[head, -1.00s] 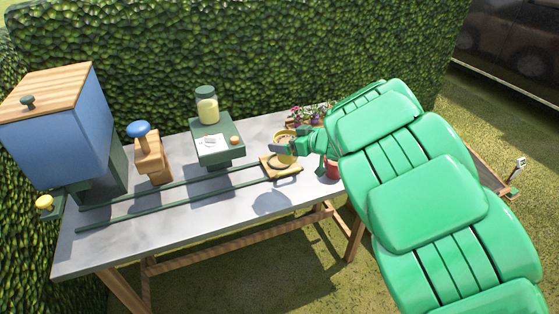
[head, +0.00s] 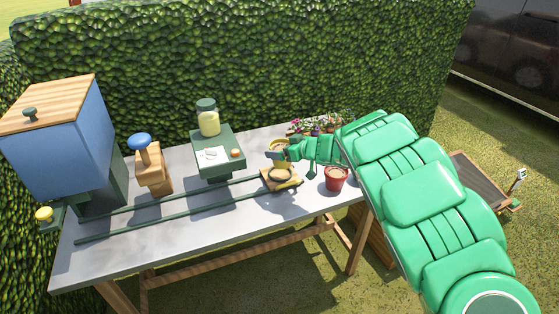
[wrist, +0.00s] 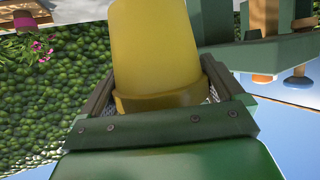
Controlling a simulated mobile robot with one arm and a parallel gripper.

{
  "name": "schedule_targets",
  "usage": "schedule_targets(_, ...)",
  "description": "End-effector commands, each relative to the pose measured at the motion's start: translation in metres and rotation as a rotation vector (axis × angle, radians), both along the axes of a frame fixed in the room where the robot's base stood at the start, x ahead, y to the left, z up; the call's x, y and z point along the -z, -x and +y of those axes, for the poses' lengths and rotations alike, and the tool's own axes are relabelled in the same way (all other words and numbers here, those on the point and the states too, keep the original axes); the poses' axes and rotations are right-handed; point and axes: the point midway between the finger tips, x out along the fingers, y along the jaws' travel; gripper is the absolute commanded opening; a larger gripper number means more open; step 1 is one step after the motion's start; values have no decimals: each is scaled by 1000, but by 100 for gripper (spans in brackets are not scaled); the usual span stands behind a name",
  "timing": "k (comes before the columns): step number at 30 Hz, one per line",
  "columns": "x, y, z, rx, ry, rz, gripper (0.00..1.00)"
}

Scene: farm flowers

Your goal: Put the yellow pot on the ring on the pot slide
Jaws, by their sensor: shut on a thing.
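The yellow pot (wrist: 155,50) is between the fingers of my gripper (wrist: 160,90) in the wrist view, and the gripper is shut on it. In the head view the yellow pot (head: 279,148) is partly hidden by my gripper (head: 283,152). It is held above and just behind the pot slide (head: 294,184), a wooden plate on two green rails. A dark ring (head: 279,181) lies on the slide, and no pot sits on it. Whether the pot touches anything is hard to tell, but it looks raised.
A red pot (head: 336,178) stands on the table (head: 180,235) right of the slide. Flowers (head: 318,125) stand behind my gripper. A green machine with a jar (head: 208,118), a wooden press with a blue knob (head: 150,163) and a blue hopper (head: 55,145) stand further left. The front table is clear.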

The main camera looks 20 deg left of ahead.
Motion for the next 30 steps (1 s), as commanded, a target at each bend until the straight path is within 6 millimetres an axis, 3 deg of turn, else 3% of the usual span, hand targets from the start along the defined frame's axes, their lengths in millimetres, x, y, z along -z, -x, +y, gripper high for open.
schedule_targets(12, 34, -23, 15, 0, -2, 2, 54)
schedule_targets(25, 46, -32, 21, -2, -1, 0, 54)
schedule_targets(30, 59, -36, 24, -1, -2, 3, 54)
